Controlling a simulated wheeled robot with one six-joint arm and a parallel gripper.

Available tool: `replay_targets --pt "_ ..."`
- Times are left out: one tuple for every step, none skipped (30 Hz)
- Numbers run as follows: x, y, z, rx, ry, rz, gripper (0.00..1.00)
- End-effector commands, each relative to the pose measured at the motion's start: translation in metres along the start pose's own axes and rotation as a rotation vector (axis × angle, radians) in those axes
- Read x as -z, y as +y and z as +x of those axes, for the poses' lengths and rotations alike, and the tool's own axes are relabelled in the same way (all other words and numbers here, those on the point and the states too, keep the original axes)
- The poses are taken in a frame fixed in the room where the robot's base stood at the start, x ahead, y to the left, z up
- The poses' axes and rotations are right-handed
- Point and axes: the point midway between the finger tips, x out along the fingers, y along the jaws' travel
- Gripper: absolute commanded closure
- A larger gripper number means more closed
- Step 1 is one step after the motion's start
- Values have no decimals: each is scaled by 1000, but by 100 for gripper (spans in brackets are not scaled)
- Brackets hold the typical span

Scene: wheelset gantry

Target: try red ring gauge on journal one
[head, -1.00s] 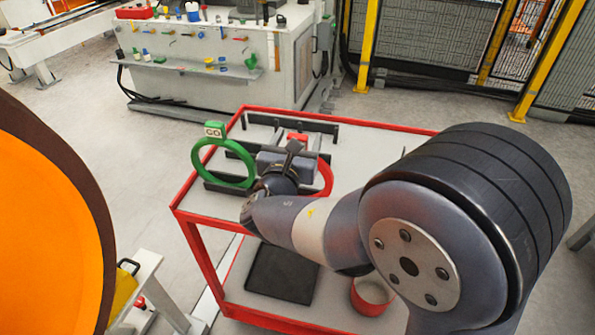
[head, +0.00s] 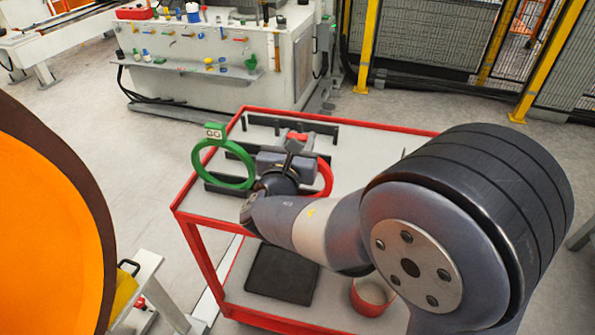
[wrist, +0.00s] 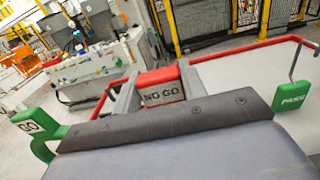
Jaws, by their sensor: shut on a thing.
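The red ring gauge (head: 326,178) stands in the rack on the cart, partly hidden behind my arm. In the wrist view its red block with a "NO GO" plate (wrist: 161,87) sits between my two fingers. My gripper (head: 297,139) is shut on this block; it also shows in the wrist view (wrist: 155,92). I cannot tell whether the ring is clear of its rack. The journal is not clearly identifiable; a large orange disc with a dark rim (head: 40,220) fills the left edge of the head view.
A green ring gauge marked "GO" (head: 196,163) stands in the rack to the left. The red-framed cart (head: 375,143) has a black mat (head: 283,274) and a red round bin (head: 372,296) below. A green "PASS" tag (wrist: 291,95) is at right in the wrist view. Yellow-posted fencing stands behind.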

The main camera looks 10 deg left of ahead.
Motion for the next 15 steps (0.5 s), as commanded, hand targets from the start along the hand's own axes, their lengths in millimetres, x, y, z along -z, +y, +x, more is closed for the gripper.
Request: replay_targets --pt "-6 0 0 0 -2 2 86" --pt "-9 0 0 0 -2 1 86" --pt "-12 0 0 0 -2 1 86" --pt "-14 0 0 0 -2 1 86" --pt "-16 0 0 0 -2 1 86" --pt "-19 0 0 0 -2 2 86" --pt "-21 0 0 0 -2 2 86" --pt "-23 0 0 0 -2 2 86" --pt "-26 0 0 0 -2 2 86" --pt "-28 0 0 0 -1 2 86" --pt "-30 0 0 0 -2 2 86" --pt "-33 0 0 0 -2 3 86" --pt "-35 0 0 0 -2 3 86" --pt "-37 0 0 0 -2 3 86" --pt "-40 0 0 0 -2 3 86"
